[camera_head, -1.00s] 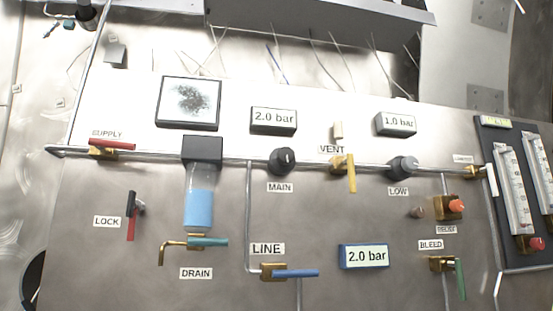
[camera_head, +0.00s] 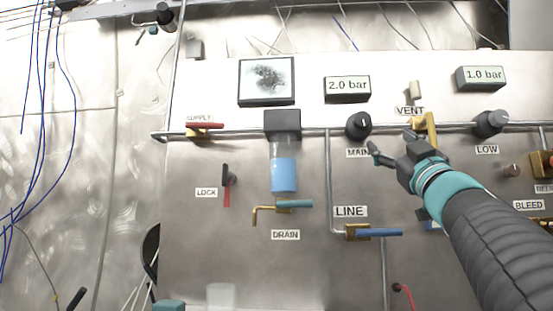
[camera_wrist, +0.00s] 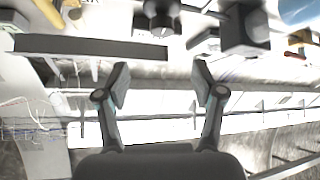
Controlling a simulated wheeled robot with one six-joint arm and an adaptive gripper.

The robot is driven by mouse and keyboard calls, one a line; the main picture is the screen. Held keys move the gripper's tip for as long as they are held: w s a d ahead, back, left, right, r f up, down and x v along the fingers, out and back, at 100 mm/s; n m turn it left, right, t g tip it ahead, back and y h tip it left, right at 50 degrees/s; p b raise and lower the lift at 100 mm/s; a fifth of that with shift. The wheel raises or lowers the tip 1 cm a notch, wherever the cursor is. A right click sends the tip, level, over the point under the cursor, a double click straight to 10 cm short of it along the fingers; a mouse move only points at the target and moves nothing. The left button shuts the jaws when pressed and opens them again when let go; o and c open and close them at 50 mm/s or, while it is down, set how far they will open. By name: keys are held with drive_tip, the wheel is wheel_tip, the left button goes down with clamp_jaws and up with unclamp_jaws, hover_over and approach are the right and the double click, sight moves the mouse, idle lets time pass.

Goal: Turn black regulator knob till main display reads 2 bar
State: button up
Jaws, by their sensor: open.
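The black MAIN regulator knob (camera_head: 359,125) sits on the horizontal pipe, with a light mark on its face. The main display (camera_head: 347,87) above it reads 2.0 bar. My gripper (camera_head: 391,142) is open and empty, to the right of and slightly below the knob in the head view, partly covering the MAIN label. In the wrist view, my gripper (camera_wrist: 161,75) has its fingers spread with nothing between them. A black knob, apparently MAIN (camera_wrist: 160,10), shows at the top edge, beyond the fingertips.
A filter bowl with blue liquid (camera_head: 284,175) hangs left of MAIN. The blue LINE handle (camera_head: 379,232) is below.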

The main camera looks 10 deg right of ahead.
sight(363, 117)
drive_tip(key=p+x, duration=0.1)
drive_tip(key=x, duration=0.3)
drive_tip(key=p+x, duration=0.2)
drive_tip(key=x, duration=0.3)
drive_tip(key=p+x, duration=0.1)
drive_tip(key=x, duration=0.3)
drive_tip(key=shift+w+a+r, duration=0.2)
drive_tip(key=shift+a+r, duration=0.05)
drive_tip(key=shift+r, duration=0.1)
drive_tip(key=c, duration=1.2)
drive_tip(key=shift+o, duration=0.2)
drive_tip(key=shift+r+p, duration=0.15)
drive_tip(key=shift+p, duration=0.3)
